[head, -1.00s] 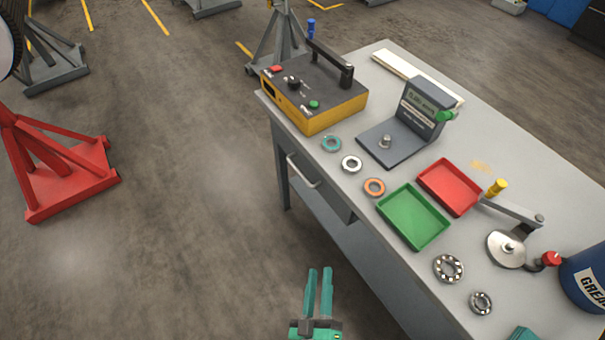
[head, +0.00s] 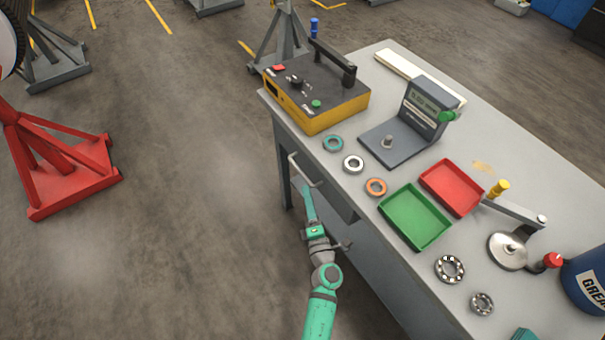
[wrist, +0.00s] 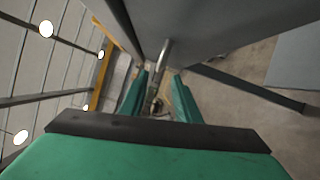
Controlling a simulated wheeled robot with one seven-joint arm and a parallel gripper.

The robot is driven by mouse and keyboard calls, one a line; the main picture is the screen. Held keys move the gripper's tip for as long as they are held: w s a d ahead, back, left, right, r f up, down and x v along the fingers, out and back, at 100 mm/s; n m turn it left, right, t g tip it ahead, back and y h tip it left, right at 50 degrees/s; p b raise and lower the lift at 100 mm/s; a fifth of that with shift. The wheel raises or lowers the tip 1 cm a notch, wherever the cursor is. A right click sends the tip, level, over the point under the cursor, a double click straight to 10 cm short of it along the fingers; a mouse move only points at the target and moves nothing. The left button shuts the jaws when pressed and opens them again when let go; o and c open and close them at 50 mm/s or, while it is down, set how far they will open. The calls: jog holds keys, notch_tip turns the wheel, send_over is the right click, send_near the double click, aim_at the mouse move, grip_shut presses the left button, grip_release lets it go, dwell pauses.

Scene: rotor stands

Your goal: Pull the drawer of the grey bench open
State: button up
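The grey bench (head: 290,118) runs from the upper middle to the lower right in the head view. Its drawer (head: 332,196) is in the side facing me and looks shut, flush under the top. A metal bar handle (head: 303,171) sticks out from the drawer front. My gripper (head: 306,190) is at the handle's near side, fingers pointing at it. In the wrist view the two green fingers (wrist: 158,80) are apart, with the handle bar (wrist: 163,56) showing in the gap between them. I cannot tell whether either finger touches it.
On the bench top are a yellow-black box (head: 318,92), a grey gauge (head: 405,130), several rings, a green tray (head: 414,217) and a red tray (head: 452,187). A red stand (head: 70,175) is at the left. The floor between stand and bench is clear.

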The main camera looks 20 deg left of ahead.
aim_at(302, 173)
jog(key=x, duration=0.9)
jog(key=shift+w, duration=0.1)
grip_shut()
